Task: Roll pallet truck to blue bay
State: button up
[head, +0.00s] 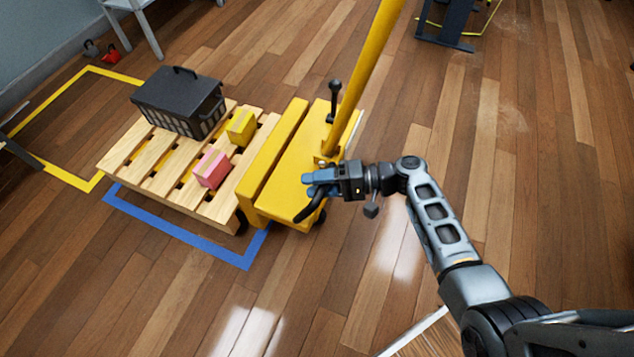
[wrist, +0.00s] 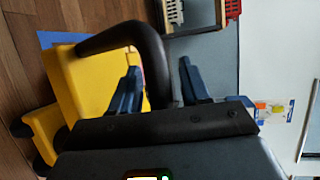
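The yellow pallet truck (head: 290,185) stands under the right end of a wooden pallet (head: 150,160), with its yellow tiller (head: 367,70) tilted up. The blue bay outline (head: 185,237) shows on the floor along the pallet's near side; its far part is hidden. The truck's right part lies outside the visible blue corner. My gripper (head: 318,183) is at the truck's near right side, beside a black curved handle (head: 312,206). In the wrist view the handle (wrist: 130,32) passes between my two blue fingers (wrist: 160,82), with gaps visible on both sides.
The pallet carries a black crate (head: 180,100), a yellow box (head: 241,127) and a pink box (head: 211,168). A yellow floor outline (head: 70,180) lies beyond it at left. Red and dark kettlebells (head: 102,52) stand by the wall. The floor at front and right is largely clear.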

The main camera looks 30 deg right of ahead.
grip_shut()
dwell(0.4)
jog(key=s+d, duration=0.2)
jog(key=s, duration=0.1)
jog(key=shift+p, duration=0.4)
jog(key=shift+f, duration=0.1)
jog(key=shift+o, duration=0.4)
grip_release()
jog(key=shift+w, duration=0.1)
jog(key=shift+d, duration=0.1)
